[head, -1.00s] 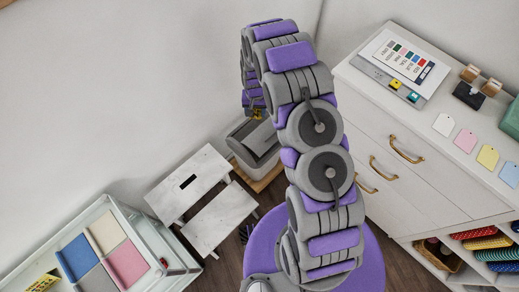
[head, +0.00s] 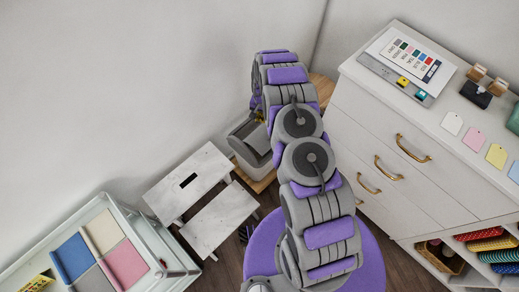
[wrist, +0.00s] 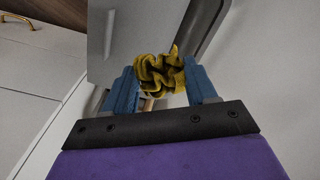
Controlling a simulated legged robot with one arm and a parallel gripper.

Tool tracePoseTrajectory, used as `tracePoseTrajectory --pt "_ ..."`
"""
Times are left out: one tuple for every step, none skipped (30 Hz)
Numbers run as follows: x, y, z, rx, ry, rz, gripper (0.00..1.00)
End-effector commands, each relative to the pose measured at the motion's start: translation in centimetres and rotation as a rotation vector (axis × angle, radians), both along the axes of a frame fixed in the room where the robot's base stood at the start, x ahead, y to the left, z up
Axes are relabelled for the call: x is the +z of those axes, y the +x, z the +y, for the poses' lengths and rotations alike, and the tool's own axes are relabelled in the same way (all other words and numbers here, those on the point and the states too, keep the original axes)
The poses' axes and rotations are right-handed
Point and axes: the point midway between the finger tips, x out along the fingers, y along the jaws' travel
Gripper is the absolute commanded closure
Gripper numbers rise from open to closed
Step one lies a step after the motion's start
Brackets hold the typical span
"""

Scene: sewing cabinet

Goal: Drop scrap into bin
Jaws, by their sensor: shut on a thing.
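The scrap (wrist: 160,72) is a crumpled mustard-yellow piece of cloth. In the wrist view my gripper (wrist: 161,84) is shut on it, with a blue finger on each side. In the head view the scrap and my gripper (head: 260,117) are small and partly hidden by my arm, at the top of the grey bin (head: 246,152). The bin stands against the wall on a wooden base. In the wrist view a grey panel and dark rim, seemingly the bin's (wrist: 125,35), lie close behind the scrap. I cannot tell whether the scrap is over the opening.
A white step stool (head: 190,182) stands left of the bin. A white drawer cabinet (head: 378,140) with brass handles is on the right. A pale cart (head: 110,208) with folded fabrics is at lower left. Dark wooden floor shows between them.

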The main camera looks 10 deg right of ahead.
Motion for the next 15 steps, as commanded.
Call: tracePoseTrajectory --pt "-0.9 0.0 -0.3 -0.002 0.002 0.001 0.71" --pt "-1.2 0.0 -0.4 -0.003 0.003 0.001 0.71" --pt "-1.7 -0.1 -0.5 -0.003 0.004 0.001 0.71" --pt "-2.1 -0.1 -0.5 -0.003 0.004 0.001 0.71" --pt "-2.4 -0.1 -0.4 -0.003 0.003 0.002 0.71" --pt "-2.9 -0.1 -0.3 -0.003 0.001 0.003 0.71" --pt "-3.2 -0.1 -0.2 -0.002 0.0 0.002 0.71" --pt "-3.5 -0.2 -0.1 -0.002 -0.002 0.003 0.71" --pt "-3.8 -0.2 0.0 -0.002 -0.004 0.003 0.71" --pt "-4.0 -0.2 0.1 -0.002 -0.005 0.004 0.71" --pt "-4.1 -0.2 0.2 -0.002 -0.006 0.003 0.71" --pt "-4.2 -0.2 0.3 -0.002 -0.008 0.003 0.71" --pt "-4.2 -0.2 0.4 -0.002 -0.008 0.003 0.71" --pt "-4.3 -0.2 0.4 -0.002 -0.009 0.002 0.71" --pt "-4.2 -0.1 0.4 -0.002 -0.009 0.002 0.71"
